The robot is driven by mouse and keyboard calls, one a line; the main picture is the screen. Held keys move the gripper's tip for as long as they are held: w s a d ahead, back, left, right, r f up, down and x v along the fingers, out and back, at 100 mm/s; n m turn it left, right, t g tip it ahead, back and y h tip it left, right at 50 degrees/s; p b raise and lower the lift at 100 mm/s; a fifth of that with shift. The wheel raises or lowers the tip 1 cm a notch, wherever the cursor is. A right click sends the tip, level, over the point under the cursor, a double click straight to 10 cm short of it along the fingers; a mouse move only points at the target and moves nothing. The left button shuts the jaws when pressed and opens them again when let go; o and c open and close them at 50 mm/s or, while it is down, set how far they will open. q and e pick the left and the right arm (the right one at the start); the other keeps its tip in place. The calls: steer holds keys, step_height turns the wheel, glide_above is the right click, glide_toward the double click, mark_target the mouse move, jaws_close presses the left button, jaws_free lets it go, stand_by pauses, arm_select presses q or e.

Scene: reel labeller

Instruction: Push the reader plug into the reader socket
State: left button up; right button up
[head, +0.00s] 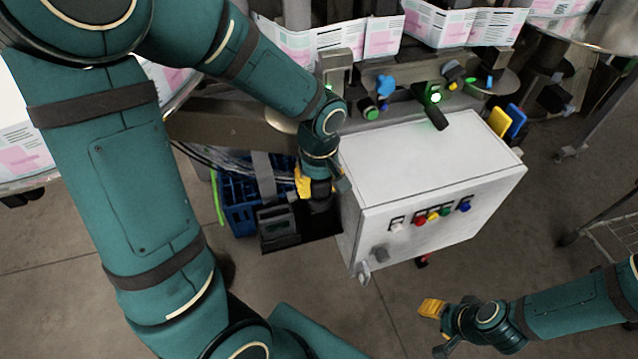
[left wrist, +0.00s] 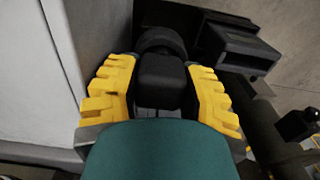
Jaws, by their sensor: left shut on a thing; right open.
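My left gripper (head: 317,188) is beside the left side of the white control box, pointing down. In the left wrist view its yellow fingers (left wrist: 160,92) are shut on a black blocky plug (left wrist: 161,80), one finger on each side. A rounded dark part (left wrist: 160,42) is just beyond the plug's far end. I cannot tell whether it belongs to the plug or is the reader socket, nor whether plug and socket touch. In the head view the plug is mostly hidden by the gripper. My right gripper (head: 438,328) is open and empty, low over the floor at the right.
The white control box (head: 430,165) has several coloured buttons on its front and stands close to my left gripper. A black device (head: 278,226) and a blue crate (head: 238,203) are left of it. Label strips (head: 340,38) run along the back. Floor in front is clear.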

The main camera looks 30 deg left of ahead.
arm_select(q)
steer(key=shift+f, duration=0.1)
steer(key=o, duration=1.2)
steer(key=shift+s, duration=0.1)
steer(key=shift+w+r, duration=0.2)
steer(key=shift+r, duration=0.2)
steer(key=r, duration=1.1)
steer(key=shift+s+r, duration=0.15)
steer(key=shift+s, duration=0.1)
steer(key=shift+a, duration=0.1)
